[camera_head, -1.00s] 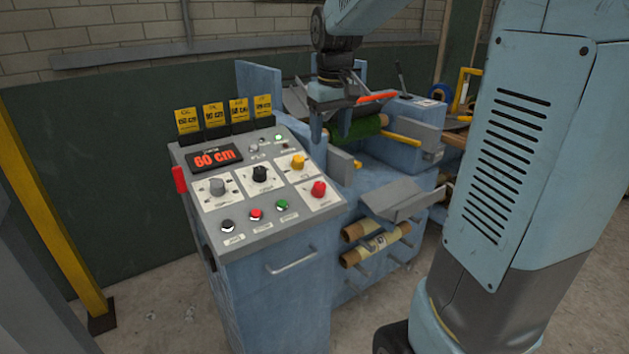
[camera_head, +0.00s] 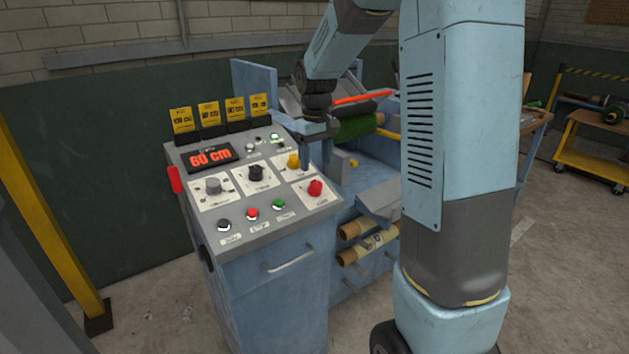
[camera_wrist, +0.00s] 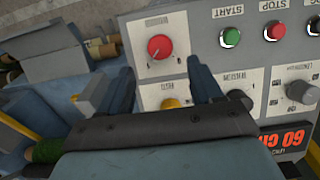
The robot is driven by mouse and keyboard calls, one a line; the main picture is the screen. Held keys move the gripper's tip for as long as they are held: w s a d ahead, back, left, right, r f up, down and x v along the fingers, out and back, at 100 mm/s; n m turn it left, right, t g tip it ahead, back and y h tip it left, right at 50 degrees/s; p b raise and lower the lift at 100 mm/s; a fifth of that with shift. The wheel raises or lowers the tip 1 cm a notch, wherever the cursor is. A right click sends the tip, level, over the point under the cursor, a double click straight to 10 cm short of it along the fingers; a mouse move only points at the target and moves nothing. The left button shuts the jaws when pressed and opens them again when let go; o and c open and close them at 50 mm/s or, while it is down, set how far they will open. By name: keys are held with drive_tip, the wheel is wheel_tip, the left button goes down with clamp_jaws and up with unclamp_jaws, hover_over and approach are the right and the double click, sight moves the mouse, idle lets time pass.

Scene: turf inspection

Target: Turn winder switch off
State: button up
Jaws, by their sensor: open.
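The control panel (camera_head: 265,232) has several rotary knobs: a grey knob (camera_head: 213,185), a black knob (camera_head: 256,173), a yellow knob (camera_head: 293,161) and a red knob (camera_head: 315,187). Their labels are too small or turned to read surely, so I cannot tell which is the winder switch. My gripper (camera_head: 318,150) is open and empty above the panel's right side, close to the yellow and red knobs. In the wrist view the red knob (camera_wrist: 160,47) lies just beyond and between the fingertips (camera_wrist: 162,70). The yellow knob (camera_wrist: 170,103) is partly hidden behind the gripper body.
A display (camera_head: 210,156) reads 60 cm. Black (camera_head: 224,225), red (camera_head: 252,214) and green (camera_head: 278,204) buttons line the panel's front. A green turf roll (camera_head: 357,128) and cardboard tubes (camera_head: 365,245) are to the right. A yellow post (camera_head: 45,215) stands left.

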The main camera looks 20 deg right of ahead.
sight(316, 183)
wheel_tip(316, 183, down, 7)
drive_tip(key=shift+r, duration=0.1)
idle(0.4)
